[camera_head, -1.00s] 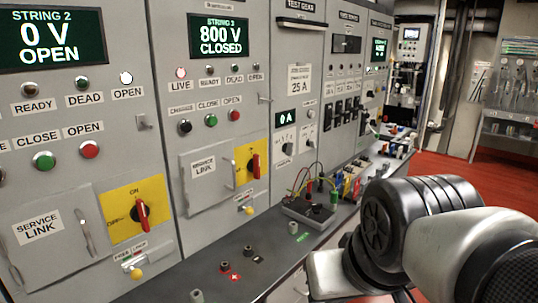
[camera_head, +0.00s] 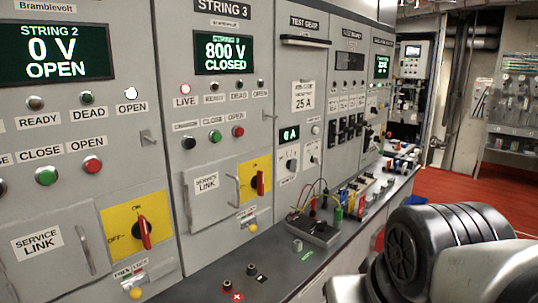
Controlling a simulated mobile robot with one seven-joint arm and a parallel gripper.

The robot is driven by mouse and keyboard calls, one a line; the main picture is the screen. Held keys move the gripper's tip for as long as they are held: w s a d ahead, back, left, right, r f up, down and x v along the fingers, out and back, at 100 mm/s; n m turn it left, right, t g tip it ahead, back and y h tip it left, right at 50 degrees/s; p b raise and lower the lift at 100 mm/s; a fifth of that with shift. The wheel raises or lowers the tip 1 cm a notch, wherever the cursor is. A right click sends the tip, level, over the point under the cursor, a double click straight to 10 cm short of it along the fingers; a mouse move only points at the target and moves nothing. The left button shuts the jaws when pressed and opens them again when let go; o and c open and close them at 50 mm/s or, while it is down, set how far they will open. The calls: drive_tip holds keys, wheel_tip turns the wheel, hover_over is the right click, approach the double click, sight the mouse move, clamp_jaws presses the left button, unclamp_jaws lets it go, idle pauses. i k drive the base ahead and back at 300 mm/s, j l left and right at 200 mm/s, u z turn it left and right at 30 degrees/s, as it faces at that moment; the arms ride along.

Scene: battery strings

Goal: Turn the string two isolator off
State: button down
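The string two isolator (camera_head: 143,232) is a red rotary handle on a yellow plate at the lower left of the head view. Its handle stands close to upright, toward the ON mark above; an OFF mark is at its left. The String 2 display (camera_head: 56,50) above reads 0 V OPEN, and the white lamp (camera_head: 130,94) over OPEN is lit. My arm fills the lower right corner, well to the right of the isolator. My gripper cannot be made out in this view.
The String 3 panel has a similar red isolator (camera_head: 260,182) on yellow, and its display (camera_head: 224,53) reads 800 V CLOSED. A grey bench (camera_head: 200,288) runs below the panels, with test leads and a meter (camera_head: 313,230) on it. Red floor (camera_head: 470,185) is open at right.

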sight(142, 229)
drive_tip(key=u, duration=1.15)
drive_tip(key=l+z, duration=0.2)
drive_tip(key=l, duration=0.3)
